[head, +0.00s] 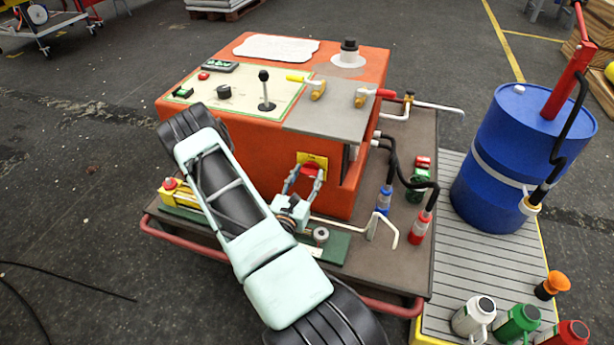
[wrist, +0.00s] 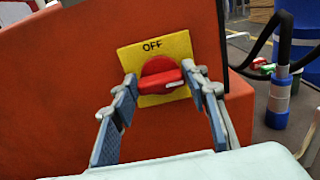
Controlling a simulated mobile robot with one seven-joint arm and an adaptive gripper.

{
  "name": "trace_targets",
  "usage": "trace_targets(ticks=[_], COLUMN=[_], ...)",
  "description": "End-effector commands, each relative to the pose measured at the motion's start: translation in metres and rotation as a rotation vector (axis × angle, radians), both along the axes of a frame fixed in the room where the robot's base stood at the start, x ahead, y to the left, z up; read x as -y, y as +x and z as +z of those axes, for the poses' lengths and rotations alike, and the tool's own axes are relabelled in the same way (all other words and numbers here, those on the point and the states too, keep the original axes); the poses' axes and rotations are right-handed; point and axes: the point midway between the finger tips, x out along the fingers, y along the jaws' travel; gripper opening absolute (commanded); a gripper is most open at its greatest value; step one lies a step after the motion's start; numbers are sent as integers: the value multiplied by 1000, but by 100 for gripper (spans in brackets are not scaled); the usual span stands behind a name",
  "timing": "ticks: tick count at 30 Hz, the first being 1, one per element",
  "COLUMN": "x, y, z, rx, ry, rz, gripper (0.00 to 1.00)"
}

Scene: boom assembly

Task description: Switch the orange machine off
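The orange machine (head: 235,125) stands on a dark platform in the head view; its orange side fills much of the wrist view (wrist: 60,90). On that side is a yellow plate (wrist: 182,48) marked OFF at the top, with a red rotary switch (wrist: 160,75) on it. The switch's handle lies roughly level, with a white mark near its right end. My gripper (wrist: 161,76) has its fingers apart, one on each side of the handle, tips close to its ends. I cannot tell whether they touch it. In the head view my gripper (head: 304,178) partly covers the switch.
The machine's top holds a black-knobbed lever (head: 264,90), buttons and yellow and red valve handles. A blue drum (head: 520,140) with a red pump stands at the right. Hoses and bottles (head: 420,226) stand right of the machine; a red rail (head: 190,240) edges the platform.

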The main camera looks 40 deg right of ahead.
Motion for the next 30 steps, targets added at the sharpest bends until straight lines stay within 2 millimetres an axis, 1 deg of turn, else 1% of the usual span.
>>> trace_targets(ticks=[1,4,5,11,17,23,30], x=[0,0,0,-1,-1,-3,-3], y=[0,0,0,0,1,2,2], z=[0,0,0,0,0,1,1], rx=[0,0,0,-13,-82,-213,-413], ry=[0,0,0,-7,-41,-109,-213], rz=[0,0,0,1,4,6,6], gripper=[30,19,18,17,17,17,17])
